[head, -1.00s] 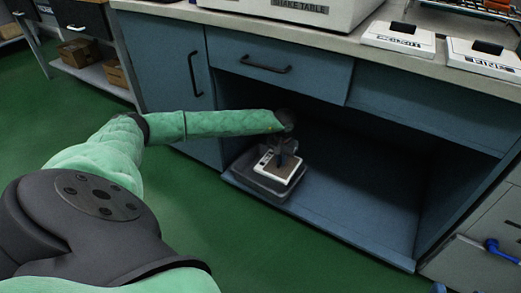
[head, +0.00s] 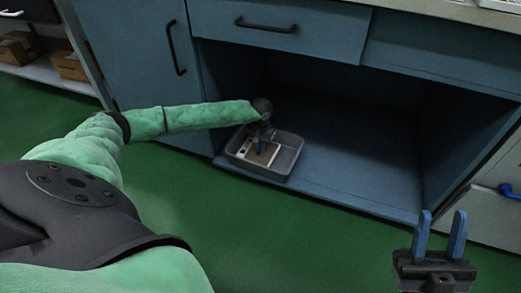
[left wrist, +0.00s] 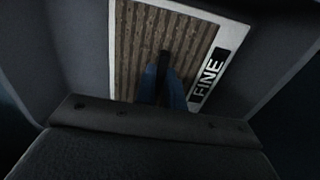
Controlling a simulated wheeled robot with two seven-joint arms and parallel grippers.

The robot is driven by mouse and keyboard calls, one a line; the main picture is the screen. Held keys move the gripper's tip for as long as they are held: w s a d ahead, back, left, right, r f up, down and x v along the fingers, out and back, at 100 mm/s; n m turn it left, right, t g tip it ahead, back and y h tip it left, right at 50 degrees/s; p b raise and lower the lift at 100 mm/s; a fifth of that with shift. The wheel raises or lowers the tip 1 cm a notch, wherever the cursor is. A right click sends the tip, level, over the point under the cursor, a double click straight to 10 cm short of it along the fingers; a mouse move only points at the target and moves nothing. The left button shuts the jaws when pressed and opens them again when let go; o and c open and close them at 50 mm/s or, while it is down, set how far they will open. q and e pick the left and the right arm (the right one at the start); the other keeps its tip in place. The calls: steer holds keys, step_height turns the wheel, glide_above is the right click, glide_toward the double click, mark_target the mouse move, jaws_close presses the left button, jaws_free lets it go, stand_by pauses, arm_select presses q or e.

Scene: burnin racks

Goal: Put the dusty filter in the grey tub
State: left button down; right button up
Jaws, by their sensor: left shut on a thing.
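The dusty filter (head: 250,152) is a white-framed panel with a brownish pleated face. In the left wrist view the filter (left wrist: 136,45) bears a black label reading FINE. It is inside the grey tub (head: 283,163), within its walls; whether it touches the floor of the tub I cannot tell. The tub's wall (left wrist: 60,40) shows around it. My left gripper (head: 261,148) reaches down into the tub. Its blue fingers (left wrist: 163,88) are closed together on the filter at its face. My right gripper (head: 441,237) is open and empty at the lower right, apart from the tub.
The tub stands at the left front of an open blue cabinet bay (head: 350,185), whose floor is otherwise clear. A drawer (head: 290,28) hangs above the bay. A closed blue door (head: 140,60) is at its left. Green floor (head: 270,235) lies in front.

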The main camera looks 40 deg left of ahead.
arm_select(q)
steer(key=shift+f, duration=0.2)
steer(key=shift+f, duration=0.1)
steer(key=c, duration=1.5)
jaws_free()
